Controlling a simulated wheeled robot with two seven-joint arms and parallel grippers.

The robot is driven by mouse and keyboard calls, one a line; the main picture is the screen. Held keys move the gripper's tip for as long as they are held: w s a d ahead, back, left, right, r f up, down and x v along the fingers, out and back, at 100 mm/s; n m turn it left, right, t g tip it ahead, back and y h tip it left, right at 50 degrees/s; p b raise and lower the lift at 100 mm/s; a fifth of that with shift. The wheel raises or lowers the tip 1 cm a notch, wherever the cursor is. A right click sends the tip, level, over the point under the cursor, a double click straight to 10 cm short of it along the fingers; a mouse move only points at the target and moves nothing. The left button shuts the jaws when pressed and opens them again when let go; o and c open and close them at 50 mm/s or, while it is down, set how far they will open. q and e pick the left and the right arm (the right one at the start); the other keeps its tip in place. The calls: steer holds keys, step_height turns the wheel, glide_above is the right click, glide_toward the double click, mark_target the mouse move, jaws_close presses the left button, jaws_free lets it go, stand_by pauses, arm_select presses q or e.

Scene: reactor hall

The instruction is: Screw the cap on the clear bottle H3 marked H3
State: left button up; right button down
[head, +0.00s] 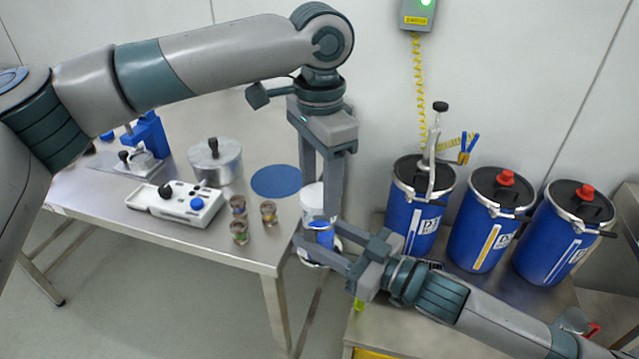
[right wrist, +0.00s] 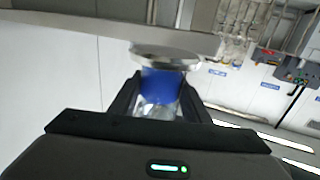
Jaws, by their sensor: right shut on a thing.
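The clear bottle H3 (head: 321,236), blue in its lower part, is between the fingers of my right gripper (head: 318,252), which is shut on it. In the right wrist view, tilted over, the bottle (right wrist: 160,88) shows blue next to a metal disc and clear nearer my gripper. My left gripper (head: 322,215) points down just above the bottle. A pale round thing (head: 312,196) shows between its fingers. I cannot tell whether this is the cap or whether the fingers grip it. No H3 mark is readable.
A steel table (head: 160,226) at left holds several small jars (head: 239,232), a white device (head: 176,204), a metal pot (head: 215,162) and a blue disc (head: 276,181). Several blue drums (head: 491,222) stand at right. The metal disc (right wrist: 165,58) lies close under the bottle.

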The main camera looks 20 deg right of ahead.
arm_select(q)
steer(key=o, duration=1.2)
steer(key=shift+r, duration=0.15)
step_height(320, 180, up, 12)
steer(key=shift+w+f, duration=0.1)
stand_by(0.4)
